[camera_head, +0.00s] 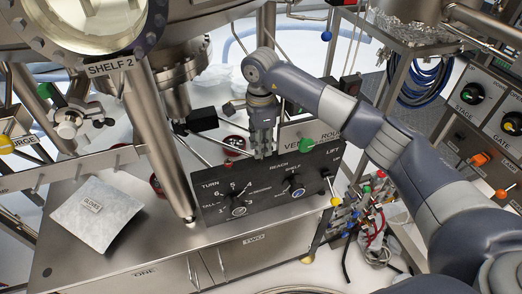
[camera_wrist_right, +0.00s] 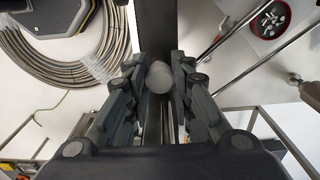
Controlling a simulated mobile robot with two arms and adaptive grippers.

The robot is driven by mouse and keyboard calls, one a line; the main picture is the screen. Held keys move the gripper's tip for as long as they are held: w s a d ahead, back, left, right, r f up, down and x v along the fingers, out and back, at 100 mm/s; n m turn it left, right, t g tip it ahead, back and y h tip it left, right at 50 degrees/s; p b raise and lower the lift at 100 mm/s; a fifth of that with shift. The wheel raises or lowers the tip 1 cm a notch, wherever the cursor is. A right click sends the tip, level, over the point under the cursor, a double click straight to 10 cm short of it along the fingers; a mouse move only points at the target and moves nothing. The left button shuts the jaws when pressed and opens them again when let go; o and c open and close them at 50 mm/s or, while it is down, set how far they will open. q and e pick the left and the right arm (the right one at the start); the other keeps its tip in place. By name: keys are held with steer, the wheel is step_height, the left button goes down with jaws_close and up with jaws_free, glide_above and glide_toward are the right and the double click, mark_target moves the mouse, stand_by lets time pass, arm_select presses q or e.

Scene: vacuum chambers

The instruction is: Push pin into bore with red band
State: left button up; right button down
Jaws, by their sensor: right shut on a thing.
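My right gripper (camera_head: 263,150) points down over the back edge of the black control panel. In the right wrist view my right gripper (camera_wrist_right: 160,85) has its fingers closed around a pale, round-ended piece (camera_wrist_right: 159,76), which looks like the pin seen end-on. A dark straight bar (camera_wrist_right: 155,25) lies behind it. In the head view the pin is too small or hidden to make out. I cannot make out a bore with a red band in either view. My left gripper is not in view.
The black panel (camera_head: 270,191) with knobs stands on a steel cabinet (camera_head: 110,245). A white packet (camera_head: 97,213) lies at left. A slanted metal post (camera_head: 163,135) stands left of the panel. A red dish (camera_wrist_right: 270,17) of small parts and coiled hose (camera_wrist_right: 65,50) show in the wrist view.

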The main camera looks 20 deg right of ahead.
steer(key=shift+r, duration=0.2)
steer(key=shift+r+p, duration=1.5)
steer(key=shift+r, duration=1.35)
steer(key=shift+s+f, duration=0.1)
